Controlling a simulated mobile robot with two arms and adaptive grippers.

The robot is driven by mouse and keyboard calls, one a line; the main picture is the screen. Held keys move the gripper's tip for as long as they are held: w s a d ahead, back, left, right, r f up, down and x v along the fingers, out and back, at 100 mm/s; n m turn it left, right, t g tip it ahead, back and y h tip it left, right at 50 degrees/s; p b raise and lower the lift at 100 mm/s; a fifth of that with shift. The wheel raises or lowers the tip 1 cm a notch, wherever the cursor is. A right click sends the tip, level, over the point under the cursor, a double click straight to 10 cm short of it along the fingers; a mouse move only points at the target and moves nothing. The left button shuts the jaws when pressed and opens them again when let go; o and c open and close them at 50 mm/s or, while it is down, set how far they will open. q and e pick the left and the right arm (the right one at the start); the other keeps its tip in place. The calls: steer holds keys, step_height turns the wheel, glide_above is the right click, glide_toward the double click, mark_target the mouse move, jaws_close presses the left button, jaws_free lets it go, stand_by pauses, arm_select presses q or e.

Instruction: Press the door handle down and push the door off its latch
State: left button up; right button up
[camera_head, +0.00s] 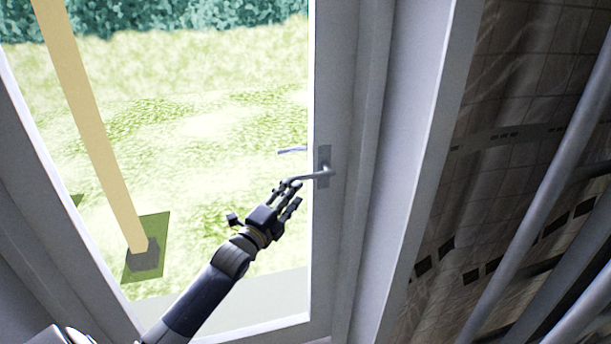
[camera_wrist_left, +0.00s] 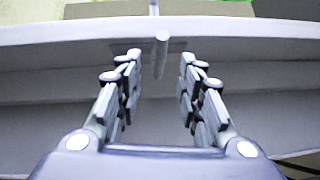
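The door handle (camera_head: 317,175) is a grey lever on a plate at the right stile of the glazed white door (camera_head: 328,240). The lever points left and looks about level. The door appears closed in its frame; the latch is hidden. My left gripper (camera_head: 290,194) is at the lever's free end, with its fingers spread. In the left wrist view, the lever (camera_wrist_left: 161,52) shows end-on between the two open rows of fingers, apart from both. Whether any finger touches it in the head view I cannot tell. My right gripper is not in view.
Through the glass, a tan post (camera_head: 95,125) stands in a dark base on grass. The outside lever (camera_head: 292,151) also shows through the glass. A tiled wall (camera_head: 510,130) and grey tubes (camera_head: 545,190) are to the right of the door frame.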

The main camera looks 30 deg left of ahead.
mark_target(306, 177)
arm_select(q)
steer(key=w, duration=0.4)
steer(key=w+p, duration=0.1)
steer(key=w, duration=0.2)
steer(key=shift+a+r, duration=0.3)
steer(key=shift+r, duration=0.1)
steer(key=shift+w, duration=0.7)
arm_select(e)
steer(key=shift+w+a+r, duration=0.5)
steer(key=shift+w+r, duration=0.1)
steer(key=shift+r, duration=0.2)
arm_select(q)
steer(key=c, duration=0.7)
jaws_close()
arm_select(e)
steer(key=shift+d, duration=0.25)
